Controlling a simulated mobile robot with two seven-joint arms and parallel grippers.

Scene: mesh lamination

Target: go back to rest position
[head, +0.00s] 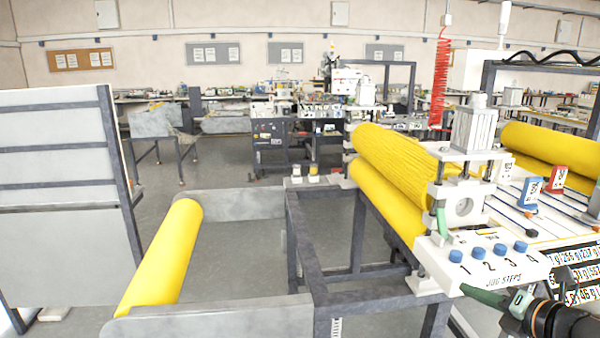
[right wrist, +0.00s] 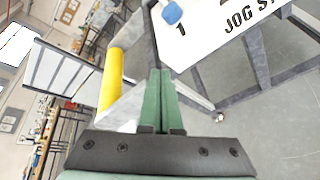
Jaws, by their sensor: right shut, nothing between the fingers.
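My right gripper (head: 466,288) comes in from the lower right of the head view, its green fingers close to the front lower edge of the white JOG STEPS panel (head: 500,268). In the right wrist view its two green fingers (right wrist: 160,72) lie together with nothing between them. The panel also shows at the top of that view (right wrist: 225,25), with one blue button (right wrist: 172,13) just beyond the fingertips. Contact with the panel cannot be told. My left gripper is not in view.
Yellow rollers (head: 385,190) and their dark frame (head: 330,275) stand left of the panel. A lower yellow roll (head: 162,258) lies between grey side plates at the left. A panelled rack (head: 60,190) stands far left.

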